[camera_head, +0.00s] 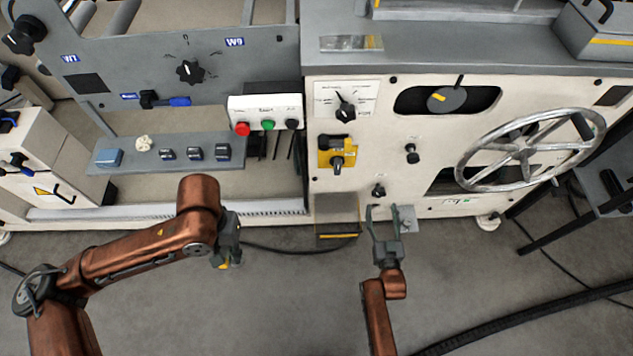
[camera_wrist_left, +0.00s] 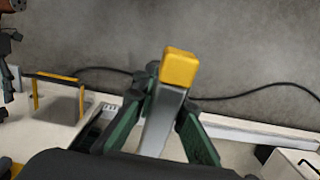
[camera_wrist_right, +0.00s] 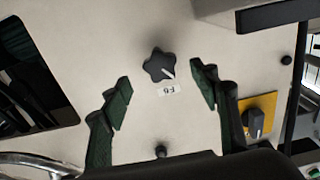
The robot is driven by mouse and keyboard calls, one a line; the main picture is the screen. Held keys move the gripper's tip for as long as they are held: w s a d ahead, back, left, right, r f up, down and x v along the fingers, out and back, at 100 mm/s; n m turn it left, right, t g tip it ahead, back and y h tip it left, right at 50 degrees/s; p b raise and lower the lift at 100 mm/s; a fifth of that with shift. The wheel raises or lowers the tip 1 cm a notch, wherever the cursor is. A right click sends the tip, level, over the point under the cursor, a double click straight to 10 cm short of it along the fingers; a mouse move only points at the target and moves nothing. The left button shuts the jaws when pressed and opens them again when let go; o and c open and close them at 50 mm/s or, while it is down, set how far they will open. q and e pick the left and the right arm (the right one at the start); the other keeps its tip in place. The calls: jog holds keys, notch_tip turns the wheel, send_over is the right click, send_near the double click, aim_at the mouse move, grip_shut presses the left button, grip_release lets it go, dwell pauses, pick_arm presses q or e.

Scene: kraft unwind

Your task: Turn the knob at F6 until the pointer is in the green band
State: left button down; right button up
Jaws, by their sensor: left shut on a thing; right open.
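The F6 knob (camera_wrist_right: 158,65) is a black star-shaped knob with a light pointer line. The F6 label (camera_wrist_right: 168,88) is beside it in the right wrist view. In the head view it appears as the small dark knob (camera_head: 379,190) low on the white machine panel. My right gripper (camera_head: 382,210) is open and empty, its fingers on either side of the knob in its wrist view (camera_wrist_right: 160,78), apart from it. My left gripper (camera_head: 228,262) is shut on a grey tool with a yellow end (camera_wrist_left: 180,68). I cannot make out a green band around the knob.
Another black knob (camera_head: 411,152), a yellow-plated switch (camera_head: 337,160) and a large handwheel (camera_head: 530,148) are on the panel. A small step (camera_head: 337,212) stands at the machine's foot. A black cable crosses the floor, which is otherwise mostly clear.

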aim_at(379, 196)
pick_arm(q)
jog(key=shift+g, duration=0.3)
notch_tip(379, 196, down, 4)
jog(key=shift+f+b, duration=0.25)
jog(key=shift+b, duration=0.9)
pick_arm(e)
jog(key=w, duration=0.6)
jog(key=shift+a+f, duration=0.1)
jog(key=shift+f, duration=0.2)
pick_arm(q)
jog(key=shift+f, duration=0.3)
pick_arm(e)
jog(key=shift+w+r, duration=0.15)
jog(key=shift+w, duration=0.5)
jog(key=shift+c, duration=0.2)
pick_arm(q)
jog(key=shift+r, duration=0.1)
pick_arm(e)
jog(key=c, duration=1.1)
